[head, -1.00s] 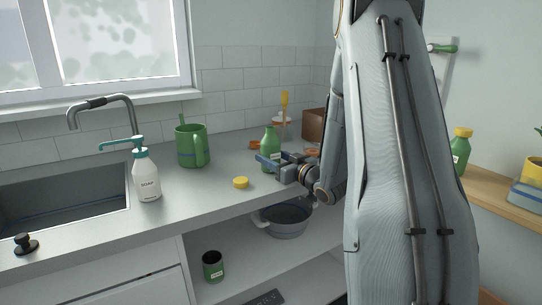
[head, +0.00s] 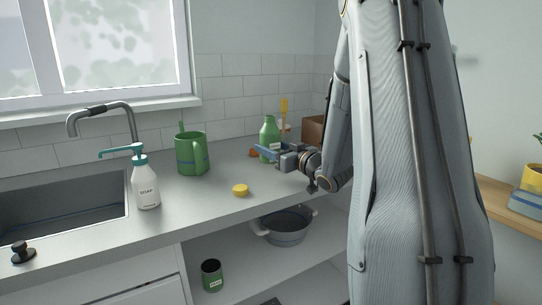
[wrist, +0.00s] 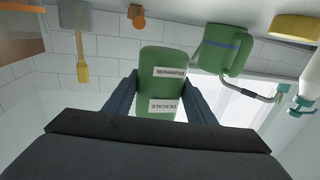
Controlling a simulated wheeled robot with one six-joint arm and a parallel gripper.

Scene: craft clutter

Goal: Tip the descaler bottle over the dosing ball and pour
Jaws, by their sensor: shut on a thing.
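The green descaler bottle (head: 269,138) is upright in the head view, at the back right of the counter. In the wrist view, which is turned over, the bottle (wrist: 162,75) stands between my fingers with two white labels, one reading DESCALE. My gripper (head: 268,150) is shut on the bottle's sides and holds it raised over the counter. A small orange thing (head: 253,153) lies just left of the bottle and also shows in the wrist view (wrist: 138,20). It may be the dosing ball, but I cannot tell. A yellow cap (head: 240,190) lies nearer the counter's front edge.
A brown box (head: 314,129) and a yellow-handled tool (head: 284,106) are behind. The counter around the yellow cap is clear.

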